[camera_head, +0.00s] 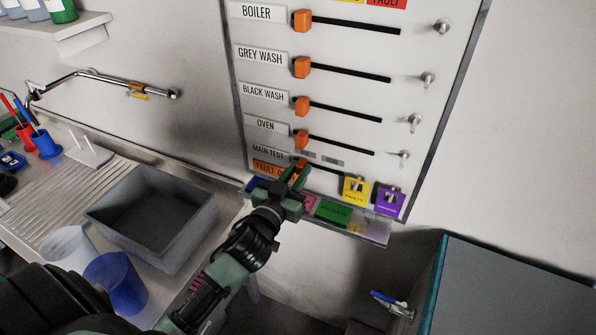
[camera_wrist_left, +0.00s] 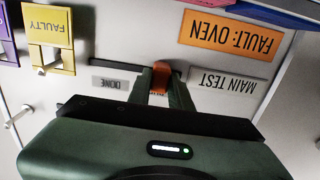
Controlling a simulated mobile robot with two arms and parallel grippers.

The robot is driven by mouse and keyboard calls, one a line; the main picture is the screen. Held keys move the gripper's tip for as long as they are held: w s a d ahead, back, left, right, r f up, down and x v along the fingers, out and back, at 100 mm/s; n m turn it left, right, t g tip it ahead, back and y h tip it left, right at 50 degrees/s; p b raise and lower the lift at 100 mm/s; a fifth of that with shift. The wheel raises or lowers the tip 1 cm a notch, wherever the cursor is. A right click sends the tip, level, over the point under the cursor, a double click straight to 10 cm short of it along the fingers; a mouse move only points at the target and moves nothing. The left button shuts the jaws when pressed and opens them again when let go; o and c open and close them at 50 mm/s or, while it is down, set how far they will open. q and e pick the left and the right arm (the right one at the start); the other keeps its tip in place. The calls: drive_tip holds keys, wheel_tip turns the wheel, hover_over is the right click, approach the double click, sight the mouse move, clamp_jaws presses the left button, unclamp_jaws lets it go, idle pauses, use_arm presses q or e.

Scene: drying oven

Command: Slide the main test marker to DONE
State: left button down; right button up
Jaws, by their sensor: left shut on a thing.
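The orange main test marker (camera_head: 302,163) is on the lowest slider row of the wall board, beside the MAIN TEST label (camera_head: 268,152). My left gripper (camera_head: 295,174) is shut on it, fingers on either side. The left wrist view, upside down, shows the orange marker (camera_wrist_left: 162,76) between the fingers, close to the MAIN TEST label (camera_wrist_left: 228,84). A small grey DONE label (camera_wrist_left: 112,84) lies on the other side of the marker. My gripper hides part of the slot. My right gripper is not in view.
Other orange markers, such as the oven one (camera_head: 301,139), sit at the left ends of slots above. An orange FAULT: OVEN tag (camera_wrist_left: 234,36) is near the gripper. A yellow FAULTY tag (camera_head: 355,190) and purple tag (camera_head: 389,200) hang to the right. A grey basin (camera_head: 190,250) is below left.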

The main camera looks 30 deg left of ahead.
sight(333, 171)
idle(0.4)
use_arm(q)
drive_tip(key=d+b, duration=0.1)
drive_tip(key=d, duration=0.6)
drive_tip(key=shift+w+d, duration=0.2)
drive_tip(key=shift+a, duration=0.1)
drive_tip(key=c, duration=1.7)
unclamp_jaws()
drive_tip(key=o, duration=0.4)
drive_tip(key=shift+d, duration=0.25)
drive_tip(key=shift+a, duration=0.1)
